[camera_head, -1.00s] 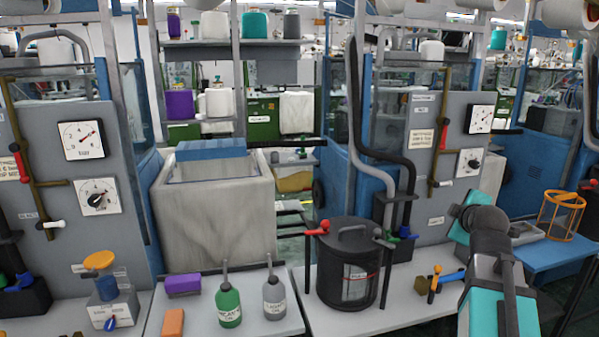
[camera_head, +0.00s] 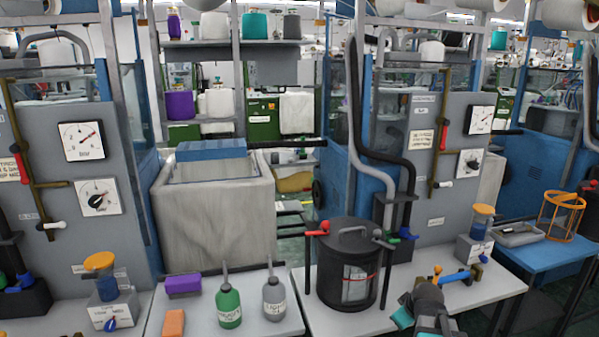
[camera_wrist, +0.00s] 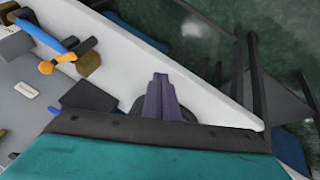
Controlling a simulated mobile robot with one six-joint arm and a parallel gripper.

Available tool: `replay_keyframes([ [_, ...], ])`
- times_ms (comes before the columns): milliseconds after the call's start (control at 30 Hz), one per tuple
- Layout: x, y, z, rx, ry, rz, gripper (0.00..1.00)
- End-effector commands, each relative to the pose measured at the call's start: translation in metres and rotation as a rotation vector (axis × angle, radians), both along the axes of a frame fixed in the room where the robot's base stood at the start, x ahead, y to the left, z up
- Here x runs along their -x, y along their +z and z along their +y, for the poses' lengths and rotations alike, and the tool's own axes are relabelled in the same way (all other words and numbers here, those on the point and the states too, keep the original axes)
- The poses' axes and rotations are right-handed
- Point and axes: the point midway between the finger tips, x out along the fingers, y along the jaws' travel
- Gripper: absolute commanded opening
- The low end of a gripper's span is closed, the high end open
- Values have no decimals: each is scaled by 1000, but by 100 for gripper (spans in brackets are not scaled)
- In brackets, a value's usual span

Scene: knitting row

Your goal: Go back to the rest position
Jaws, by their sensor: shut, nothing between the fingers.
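My gripper (camera_wrist: 160,95) shows in the wrist view as dark fingers held together with nothing between them. It points over the pale bench edge (camera_wrist: 205,95), with dark floor beyond. In the head view, dark and teal parts of my arm show at the bottom right, in front of the right bench (camera_head: 370,318). I cannot make out the fingertips there. A blue-handled valve with an orange knob (camera_head: 455,278) is on the bench close to my arm. It also shows at the upper left of the wrist view (camera_wrist: 48,38).
A black lidded pot (camera_head: 347,285) stands left of my arm. A green oil bottle (camera_head: 229,308) and a grey one (camera_head: 274,300) stand on the middle bench. A blue table (camera_head: 560,262) with an orange wire basket (camera_head: 562,215) is at the right.

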Motion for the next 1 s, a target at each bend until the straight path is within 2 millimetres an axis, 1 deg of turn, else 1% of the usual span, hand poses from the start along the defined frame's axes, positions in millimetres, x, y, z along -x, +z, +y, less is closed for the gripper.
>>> replay_keyframes([
  [33, 7, -17, 7, -17, -10, 32, 0],
  [100, 17, -39, 16, -40, -28, 72, 0],
  [267, 42, -85, 35, -86, -74, 165, 0],
  [300, 49, -96, 40, -97, -85, 190, 0],
  [500, 86, -149, 63, -141, -148, 308, 0],
  [767, 143, -210, 89, -174, -236, 462, 0],
  [1000, 202, -259, 111, -184, -323, 604, 0],
])
